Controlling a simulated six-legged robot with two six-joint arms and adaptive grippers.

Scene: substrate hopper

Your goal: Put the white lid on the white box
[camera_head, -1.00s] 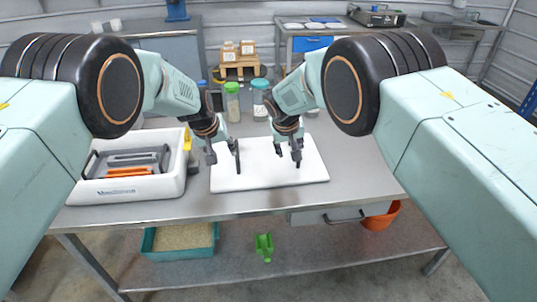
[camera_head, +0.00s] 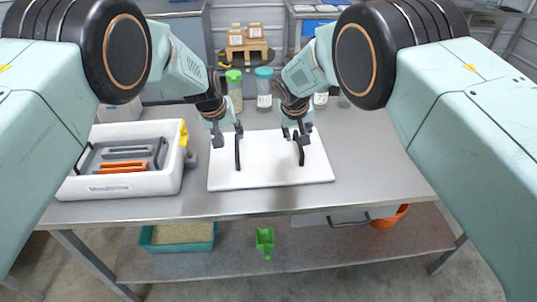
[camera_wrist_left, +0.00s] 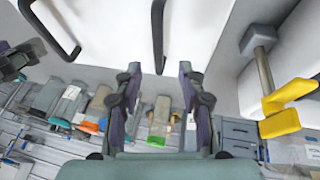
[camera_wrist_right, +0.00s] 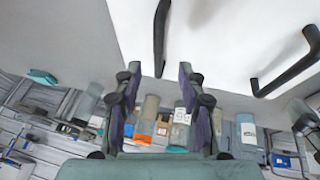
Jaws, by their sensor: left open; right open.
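The white lid (camera_head: 268,175) lies flat on the table, with a black left handle (camera_head: 238,152) and a black right handle (camera_head: 300,150). The white box (camera_head: 120,191) stands open to the left of the lid, with grey and orange items inside. My left gripper (camera_head: 227,134) is open at the far end of the left handle; in the left wrist view (camera_wrist_left: 159,72) the handle's end shows between its fingertips. My right gripper (camera_head: 297,131) is open at the right handle; in the right wrist view (camera_wrist_right: 158,72) that handle's end shows between its fingertips. Neither grips a handle.
A yellow latch (camera_head: 184,134) is on the box's right side. A green-capped jar (camera_head: 234,90) and a teal-capped jar (camera_head: 264,88) stand behind the lid. The tabletop right of the lid is clear. A shelf below holds a teal tray (camera_head: 150,246) and a green scoop (camera_head: 265,241).

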